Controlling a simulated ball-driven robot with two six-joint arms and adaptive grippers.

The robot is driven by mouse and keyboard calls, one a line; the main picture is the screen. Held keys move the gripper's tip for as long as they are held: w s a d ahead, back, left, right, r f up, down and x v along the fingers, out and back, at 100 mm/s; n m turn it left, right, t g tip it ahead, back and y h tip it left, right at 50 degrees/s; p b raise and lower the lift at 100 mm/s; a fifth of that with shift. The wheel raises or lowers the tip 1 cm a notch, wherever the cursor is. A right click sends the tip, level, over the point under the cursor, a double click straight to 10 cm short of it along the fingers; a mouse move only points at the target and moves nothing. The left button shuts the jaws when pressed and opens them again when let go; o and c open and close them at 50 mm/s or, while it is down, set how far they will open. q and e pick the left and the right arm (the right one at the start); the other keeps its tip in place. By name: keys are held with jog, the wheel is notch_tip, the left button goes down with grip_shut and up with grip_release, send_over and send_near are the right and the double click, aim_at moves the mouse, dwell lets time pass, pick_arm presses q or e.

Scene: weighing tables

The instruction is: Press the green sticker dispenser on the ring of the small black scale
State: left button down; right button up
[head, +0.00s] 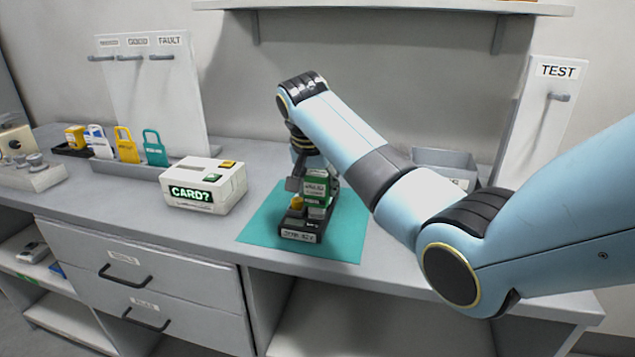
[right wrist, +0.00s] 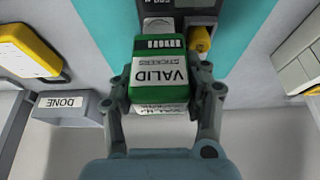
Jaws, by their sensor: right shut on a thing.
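The green sticker dispenser (head: 316,189) has a white label, which reads VALID STICKERS in the right wrist view (right wrist: 160,85). My right gripper (head: 313,184) is shut on it, with a finger on each side in the right wrist view (right wrist: 166,92). The small black scale (head: 300,229) lies on a teal mat (head: 262,222), directly below the dispenser. A pale round part of the scale (right wrist: 158,23) shows just beyond the dispenser. I cannot tell whether the dispenser touches the scale. A yellow part (head: 297,203) sits beside it. My left gripper is not in view.
A white box with a CARD? display (head: 205,185) stands left of the mat. Tags and padlocks (head: 126,145) stand farther left. A grey bin (head: 446,166) is behind my right arm. A TEST panel (head: 540,120) stands at right. A shelf (head: 380,6) hangs above.

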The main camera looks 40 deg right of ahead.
jog(key=shift+f, duration=0.55)
dwell(1.0)
jog(key=shift+s+a+f, duration=0.1)
jog(key=shift+s+f, duration=0.05)
jog(key=shift+f, duration=0.1)
dwell(1.6)
jog(key=shift+p, duration=0.3)
notch_tip(320, 180, up, 8)
jog(key=p, duration=0.8)
jog(key=shift+f, duration=0.25)
jog(key=shift+f, duration=0.15)
